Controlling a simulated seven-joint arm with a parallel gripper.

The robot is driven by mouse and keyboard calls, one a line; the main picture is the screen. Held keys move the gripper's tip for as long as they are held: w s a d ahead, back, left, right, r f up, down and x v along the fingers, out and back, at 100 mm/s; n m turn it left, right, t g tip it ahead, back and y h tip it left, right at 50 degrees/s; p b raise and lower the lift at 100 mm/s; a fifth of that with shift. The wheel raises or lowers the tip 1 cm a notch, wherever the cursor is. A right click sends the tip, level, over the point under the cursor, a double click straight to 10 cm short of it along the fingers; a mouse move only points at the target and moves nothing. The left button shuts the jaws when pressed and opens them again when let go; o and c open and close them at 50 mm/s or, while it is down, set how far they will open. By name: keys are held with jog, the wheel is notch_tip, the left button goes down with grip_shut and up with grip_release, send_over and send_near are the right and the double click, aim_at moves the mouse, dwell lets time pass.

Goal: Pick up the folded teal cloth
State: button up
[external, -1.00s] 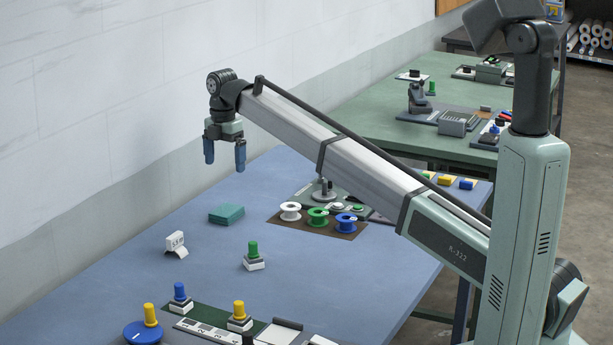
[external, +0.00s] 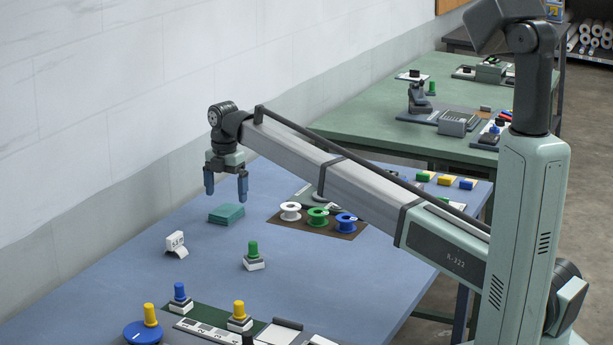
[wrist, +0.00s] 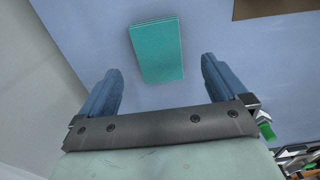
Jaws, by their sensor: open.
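The folded teal cloth (external: 226,213) lies flat on the blue table, left of the spools. My gripper (external: 226,196) is open and empty, pointing down just above the cloth in the external view. In the wrist view the cloth (wrist: 156,50) shows whole, ahead of and roughly between the two blue fingers of my gripper (wrist: 157,75). The fingers are apart from it. The exact height of the fingertips above the cloth is hard to tell.
White, green and blue spools stand on a brown mat (external: 333,231) right of the cloth. A white tag-like item (external: 176,244) and a green-knobbed stamp (external: 253,257) stand nearer the camera. The wall (external: 90,130) runs along the left. The table around the cloth is bare.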

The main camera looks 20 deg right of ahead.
aim_at(226, 209)
jog(key=shift+a+f, duration=0.1)
jog(key=shift+f, duration=2.45)
jog(key=shift+c, duration=0.3)
jog(key=c, duration=1.1)
